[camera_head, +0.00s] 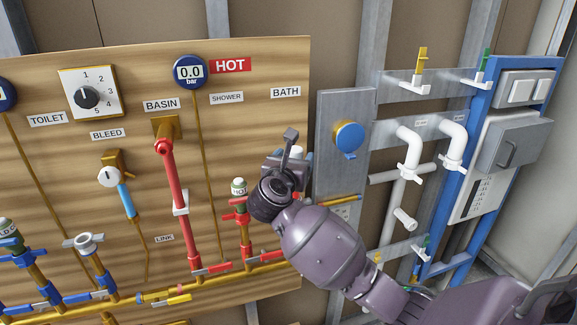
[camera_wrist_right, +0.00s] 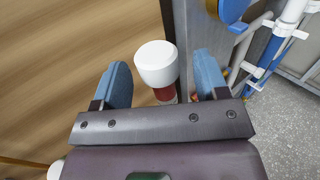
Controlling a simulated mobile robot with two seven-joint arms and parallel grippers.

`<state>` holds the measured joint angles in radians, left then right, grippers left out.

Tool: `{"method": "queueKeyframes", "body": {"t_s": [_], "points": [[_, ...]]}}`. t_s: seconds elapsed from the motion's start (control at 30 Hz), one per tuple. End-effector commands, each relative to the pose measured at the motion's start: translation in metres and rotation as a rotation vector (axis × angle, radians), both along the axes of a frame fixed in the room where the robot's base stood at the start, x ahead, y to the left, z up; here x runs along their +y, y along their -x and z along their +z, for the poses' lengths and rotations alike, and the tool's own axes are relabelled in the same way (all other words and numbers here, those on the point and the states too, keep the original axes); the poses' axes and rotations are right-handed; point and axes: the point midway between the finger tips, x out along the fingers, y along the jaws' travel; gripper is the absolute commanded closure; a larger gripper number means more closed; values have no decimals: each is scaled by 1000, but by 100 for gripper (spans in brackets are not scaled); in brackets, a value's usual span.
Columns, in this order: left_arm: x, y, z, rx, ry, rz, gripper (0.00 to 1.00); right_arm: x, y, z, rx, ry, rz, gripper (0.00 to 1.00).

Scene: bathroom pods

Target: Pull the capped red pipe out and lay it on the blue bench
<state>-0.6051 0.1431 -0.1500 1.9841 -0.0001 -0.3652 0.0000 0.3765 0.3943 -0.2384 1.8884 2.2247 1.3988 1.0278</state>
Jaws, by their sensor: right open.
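The capped red pipe shows in the right wrist view as a white cap (camera_wrist_right: 157,62) on a short red length (camera_wrist_right: 165,94). My right gripper (camera_wrist_right: 161,76) is open, with one blue finger on each side of the capped pipe and a visible gap to both. In the head view my right gripper (camera_head: 289,150) is in front of the board below the BATH label. It hides most of the capped pipe there; a bit of white cap (camera_head: 300,152) shows beside it. My left gripper is not in view. I see no blue bench in either view.
The wooden board (camera_head: 60,140) carries a long red BASIN pipe (camera_head: 174,195), a red-handled valve (camera_head: 240,212) and brass pipes. A grey metal panel with a blue round cap (camera_head: 348,138) stands close right of the gripper. White pipes (camera_head: 402,185) and a blue frame (camera_head: 466,170) are farther right.

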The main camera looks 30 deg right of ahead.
Motion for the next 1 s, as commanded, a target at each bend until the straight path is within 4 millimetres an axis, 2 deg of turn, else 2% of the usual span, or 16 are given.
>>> {"method": "queueKeyframes", "body": {"t_s": [0.23,0.63,1.0], "points": [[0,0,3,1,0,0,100,-19,-17,1,-1,2,0,33],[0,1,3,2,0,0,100,-23,-20,0,-1,1,1,33],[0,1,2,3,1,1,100,-23,-20,0,0,0,0,87]]}}
